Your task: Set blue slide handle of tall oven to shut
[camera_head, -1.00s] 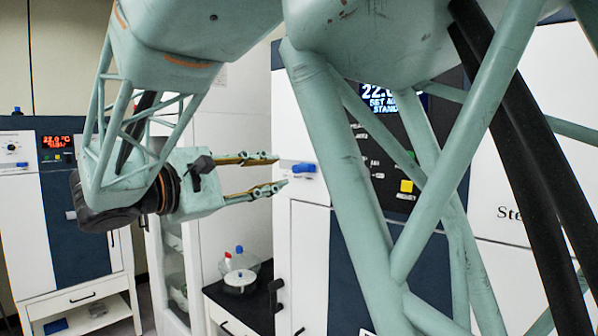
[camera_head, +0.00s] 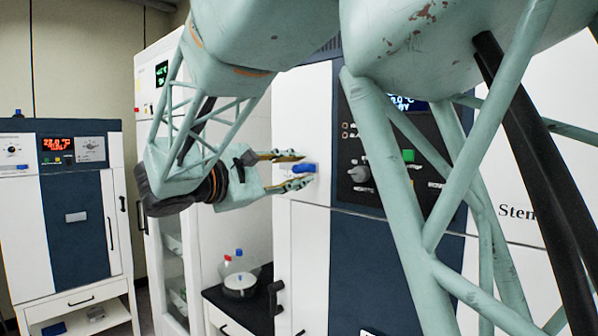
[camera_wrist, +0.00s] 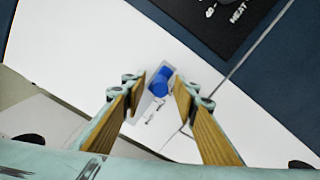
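The blue slide handle (camera_head: 304,168) sits on the white front of the tall oven (camera_head: 303,115), left of its dark control panel. In the wrist view the handle (camera_wrist: 160,80) lies on a small grey plate (camera_wrist: 146,105) with small markings that I cannot read. My gripper (camera_head: 308,167) is open, with one finger above and one below the handle in the head view. In the wrist view my gripper (camera_wrist: 159,83) has a fingertip on each side of the handle, with gaps showing. I cannot tell whether the slide is open or shut.
The tall oven's black control panel (camera_head: 373,140), with knob and green button, is partly hidden by my arm. A shorter oven (camera_head: 75,230) stands at the left. Capped bottles (camera_head: 239,262) stand on a black bench (camera_head: 257,312) below my gripper. A black door handle (camera_head: 275,297) juts out nearby.

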